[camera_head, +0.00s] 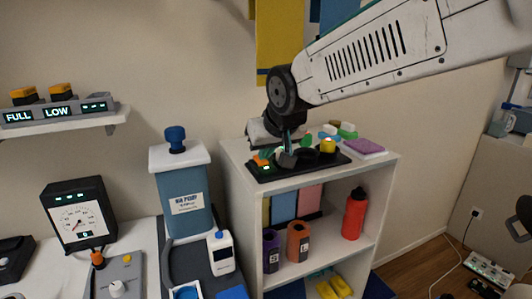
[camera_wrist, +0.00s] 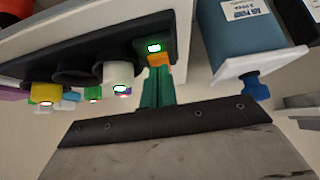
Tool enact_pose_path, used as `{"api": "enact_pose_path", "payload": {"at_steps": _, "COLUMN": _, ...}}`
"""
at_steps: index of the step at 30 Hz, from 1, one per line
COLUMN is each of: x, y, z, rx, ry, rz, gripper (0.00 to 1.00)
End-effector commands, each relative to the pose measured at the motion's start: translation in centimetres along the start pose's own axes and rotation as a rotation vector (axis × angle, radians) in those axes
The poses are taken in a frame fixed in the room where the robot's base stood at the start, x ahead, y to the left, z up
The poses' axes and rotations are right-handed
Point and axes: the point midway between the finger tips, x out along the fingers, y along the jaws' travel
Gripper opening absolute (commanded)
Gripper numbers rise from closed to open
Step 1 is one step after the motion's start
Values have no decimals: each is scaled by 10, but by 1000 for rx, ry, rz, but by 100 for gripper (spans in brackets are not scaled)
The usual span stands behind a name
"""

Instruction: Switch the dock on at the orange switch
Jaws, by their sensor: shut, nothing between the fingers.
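The dock (camera_head: 300,168) is a black base on top of the white shelf unit, and it spans the upper left of the wrist view (camera_wrist: 75,72). The orange switch (camera_head: 258,160) is at its left end in the head view, beside a small green lit display (camera_head: 266,168). In the wrist view the switch (camera_wrist: 159,60) sits just below the lit display (camera_wrist: 153,47). My gripper (camera_wrist: 158,76) is shut and empty, its green fingertips right at the switch. I cannot tell whether they touch it. The fingers partly hide the switch.
A yellow piece (camera_head: 328,146) and a white cylinder (camera_wrist: 118,75) stand on the dock. A purple block (camera_head: 364,146) lies to the right on the shelf top. A blue canister (camera_head: 182,205) with a white lid stands left of the shelf unit (camera_head: 384,168).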

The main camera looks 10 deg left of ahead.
Motion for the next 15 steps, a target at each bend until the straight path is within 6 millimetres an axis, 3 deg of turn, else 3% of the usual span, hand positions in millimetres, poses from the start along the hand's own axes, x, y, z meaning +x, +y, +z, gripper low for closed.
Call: {"api": "enact_pose_path", "payload": {"at_steps": 15, "x": -8, "y": 0, "z": -6, "rx": 0, "ry": 0, "rz": 0, "gripper": 0}}
